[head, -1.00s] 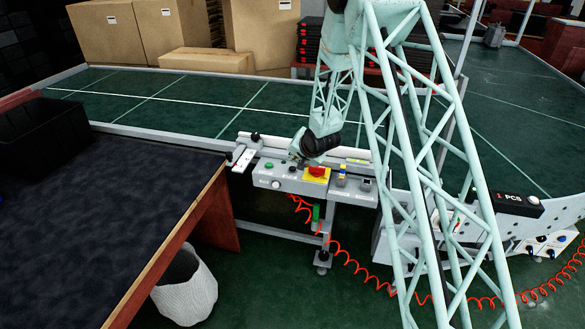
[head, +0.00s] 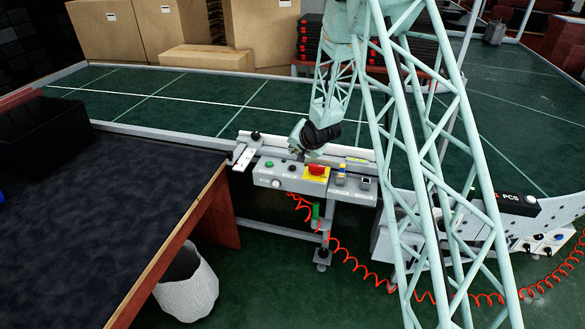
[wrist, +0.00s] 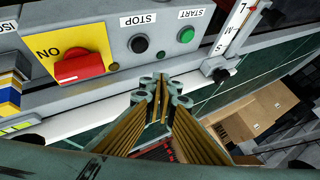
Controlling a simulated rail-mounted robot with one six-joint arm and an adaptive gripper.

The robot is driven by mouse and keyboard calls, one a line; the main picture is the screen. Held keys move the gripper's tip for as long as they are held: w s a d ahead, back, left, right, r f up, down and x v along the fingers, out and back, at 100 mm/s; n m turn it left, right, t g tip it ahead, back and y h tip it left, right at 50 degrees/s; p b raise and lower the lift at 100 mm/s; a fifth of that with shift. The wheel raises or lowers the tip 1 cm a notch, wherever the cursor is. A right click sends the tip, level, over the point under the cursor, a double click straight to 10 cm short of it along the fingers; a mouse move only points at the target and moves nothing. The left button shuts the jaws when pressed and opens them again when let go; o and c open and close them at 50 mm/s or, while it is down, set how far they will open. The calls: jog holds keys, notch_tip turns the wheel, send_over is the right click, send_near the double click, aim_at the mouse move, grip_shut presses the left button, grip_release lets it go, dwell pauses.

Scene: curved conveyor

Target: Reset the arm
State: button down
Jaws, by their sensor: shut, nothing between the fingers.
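My gripper (head: 297,150) hangs at the back edge of the grey control box, over the conveyor's near end in the head view. It is small and partly dark there. In the wrist view my gripper (wrist: 162,88) shows its fingers together, with nothing between them. The control box (head: 265,180) carries a red rotary switch (head: 317,170) on a yellow plate and a green button (head: 269,164). In the wrist view the red switch (wrist: 80,68), the black STOP button (wrist: 139,43) and the green START button (wrist: 186,35) lie beyond the fingertips, apart from them.
A dark-topped table (head: 100,220) with a black bin (head: 45,135) stands at the left. A white basket (head: 187,290) is on the floor beside it. A red coiled hose (head: 350,262) hangs below the conveyor. Cardboard boxes (head: 262,35) stand at the back.

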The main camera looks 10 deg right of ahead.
dwell(0.4)
jog(key=s+d+r+n+g+h, duration=0.1)
jog(key=s+r, duration=0.4)
jog(key=r, duration=0.4)
jog(key=s+d+r+n, duration=0.1)
jog(key=s+r, duration=0.5)
jog(key=r, duration=0.3)
jog(key=s+r+n+g+h, duration=0.1)
jog(key=s+r, duration=1.2)
jog(key=s, duration=0.3)
jog(key=s+r+n+g, duration=0.1)
jog(key=s+r, duration=0.1)
jog(key=s, duration=1.2)
jog(key=s+a+r+n+g, duration=0.1)
jog(key=s+r, duration=0.1)
jog(key=s, duration=1.2)
jog(key=s+a+r+n+g, duration=0.1)
jog(key=s+r+n, duration=0.1)
jog(key=s, duration=1.3)
jog(key=shift+a+r+y, duration=0.25)
jog(key=shift+r+y, duration=0.05)
jog(key=shift+r, duration=0.3)
